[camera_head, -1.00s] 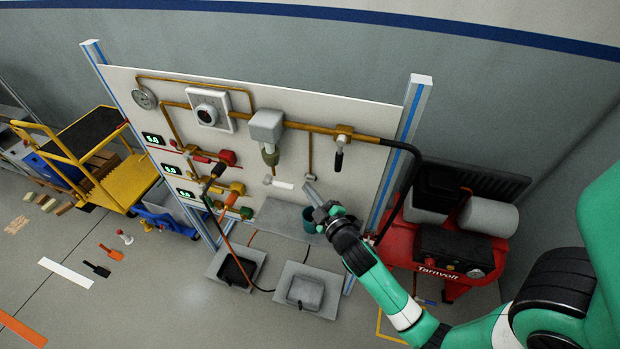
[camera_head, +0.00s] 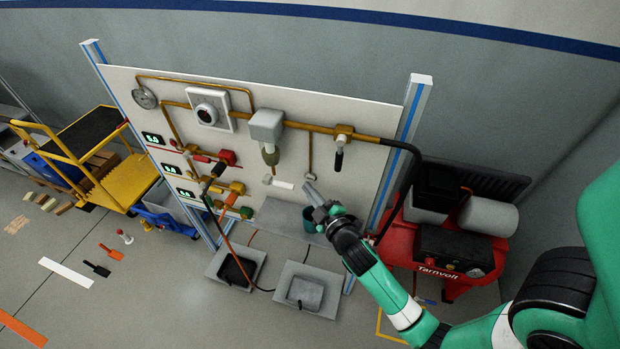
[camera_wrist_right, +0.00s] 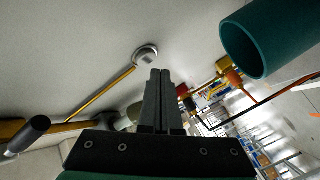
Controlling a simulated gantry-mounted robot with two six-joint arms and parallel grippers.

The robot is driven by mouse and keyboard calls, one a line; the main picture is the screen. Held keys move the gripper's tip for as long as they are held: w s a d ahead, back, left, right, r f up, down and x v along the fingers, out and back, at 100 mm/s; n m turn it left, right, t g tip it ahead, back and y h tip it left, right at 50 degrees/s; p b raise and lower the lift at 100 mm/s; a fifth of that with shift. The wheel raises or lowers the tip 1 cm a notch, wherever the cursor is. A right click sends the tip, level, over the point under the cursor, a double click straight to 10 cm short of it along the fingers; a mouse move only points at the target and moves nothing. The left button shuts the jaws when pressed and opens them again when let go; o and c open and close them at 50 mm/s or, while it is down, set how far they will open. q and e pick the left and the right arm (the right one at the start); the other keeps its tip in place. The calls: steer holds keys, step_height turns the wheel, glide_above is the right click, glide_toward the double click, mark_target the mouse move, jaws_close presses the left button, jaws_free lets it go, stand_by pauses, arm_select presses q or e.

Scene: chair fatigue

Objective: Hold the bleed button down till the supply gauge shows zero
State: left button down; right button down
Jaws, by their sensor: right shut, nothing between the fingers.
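My right gripper (camera_head: 309,187) is shut and empty in front of the white panel (camera_head: 370,150), its fingers pointing at the panel. In the right wrist view the shut fingertips (camera_wrist_right: 160,73) are just beside a round metal button (camera_wrist_right: 145,54) at the end of a thin brass pipe. This looks like the bleed button; whether the tips touch it, I cannot tell. In the head view the fitting at the pipe's end (camera_head: 310,176) is just above the fingertips. A round dial gauge (camera_head: 144,98) is at the panel's upper left; its needle is unreadable. My left gripper is not in view.
A teal cup (camera_head: 310,222) stands on the grey shelf (camera_head: 275,214) close to my right gripper; it is large in the wrist view (camera_wrist_right: 232,45). A black-handled valve (camera_head: 339,158) hangs at right. A red compressor (camera_head: 400,245) stands beside the panel. Several green digital readouts line the panel's left.

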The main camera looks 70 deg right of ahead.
stand_by(0.5)
steer(key=shift+d+p, duration=0.4)
steer(key=shift+w+d+p, duration=0.1)
steer(key=shift+d+p, duration=0.3)
steer(key=shift+p, duration=0.05)
stand_by(0.5)
steer(key=shift+a, duration=0.1)
stand_by(4.2)
steer(key=shift+a+b, duration=0.7)
